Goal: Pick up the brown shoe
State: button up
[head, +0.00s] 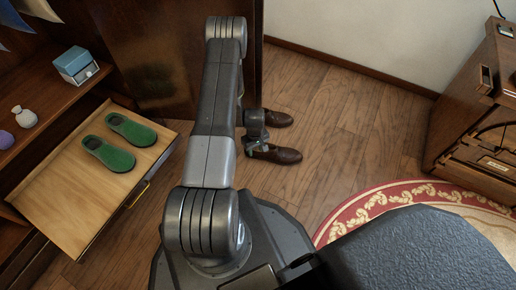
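Two dark brown shoes rest on the wooden floor in front of the armoire, toes pointing right. The nearer brown shoe (284,155) has my gripper (256,147) right at its heel end. The farther brown shoe (279,119) lies just behind it, and its heel end is partly hidden by my arm. My gripper points down, and its fingers overlap the nearer shoe's opening. The fingers are small and dark here, so I cannot tell whether they grip the shoe.
An open drawer (62,199) at left holds green slippers (118,142). A shelf (45,98) above bears a light blue box (77,66). A wooden cabinet (480,110) stands at right. A red-bordered rug (372,207) lies front right. The floor (350,130) right of the shoes is clear.

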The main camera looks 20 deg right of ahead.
aim_at(280, 156)
jog(key=z, duration=0.35)
jog(key=k+l+z, duration=0.1)
jog(key=z, duration=0.3)
jog(key=l+z, duration=0.15)
jog(key=z, duration=0.2)
